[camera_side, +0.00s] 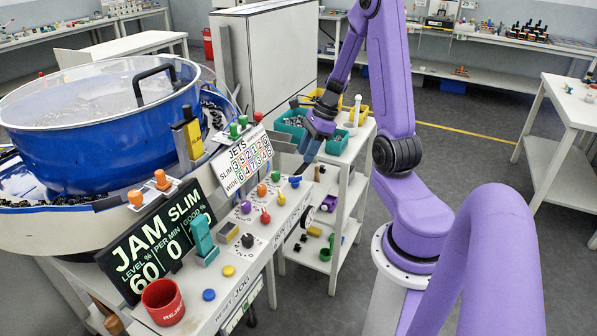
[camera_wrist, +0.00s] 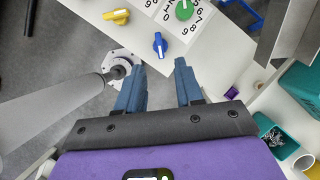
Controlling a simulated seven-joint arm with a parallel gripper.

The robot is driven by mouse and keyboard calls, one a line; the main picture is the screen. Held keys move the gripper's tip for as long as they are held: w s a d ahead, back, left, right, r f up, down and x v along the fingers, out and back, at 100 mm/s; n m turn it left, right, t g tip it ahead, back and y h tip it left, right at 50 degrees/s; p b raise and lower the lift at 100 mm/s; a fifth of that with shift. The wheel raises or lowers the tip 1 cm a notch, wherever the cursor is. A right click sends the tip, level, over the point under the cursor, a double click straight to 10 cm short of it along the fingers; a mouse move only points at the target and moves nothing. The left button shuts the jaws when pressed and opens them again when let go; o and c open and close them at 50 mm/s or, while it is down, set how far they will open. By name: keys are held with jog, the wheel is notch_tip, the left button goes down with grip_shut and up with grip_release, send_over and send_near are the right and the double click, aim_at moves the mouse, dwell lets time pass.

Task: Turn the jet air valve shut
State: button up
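My gripper (camera_side: 309,148) points down beyond the right end of the control panel, with its blue fingers above panel height. In the wrist view my gripper (camera_wrist: 159,82) is open, with nothing between its fingers. A blue lever knob (camera_wrist: 159,44) sits on the white panel just beyond the fingertips, apart from them. A yellow lever knob (camera_wrist: 117,16) and a round green knob (camera_wrist: 184,9) are further off. In the side view, the blue knob (camera_side: 295,181) and green knob (camera_side: 275,176) stand near the panel's right end. No readable label shows which knob is the jet air valve.
A blue bowl (camera_side: 100,140) with a clear lid fills the left. A JAM display (camera_side: 150,245), a JETS number card (camera_side: 245,158) and a red cup (camera_side: 163,301) stand by the panel. Teal bins (camera_side: 336,143) are on a shelf cart right of the panel.

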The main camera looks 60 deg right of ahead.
aim_at(298, 176)
jog(key=x, duration=0.7)
jog(key=shift+f, duration=0.2)
grip_shut()
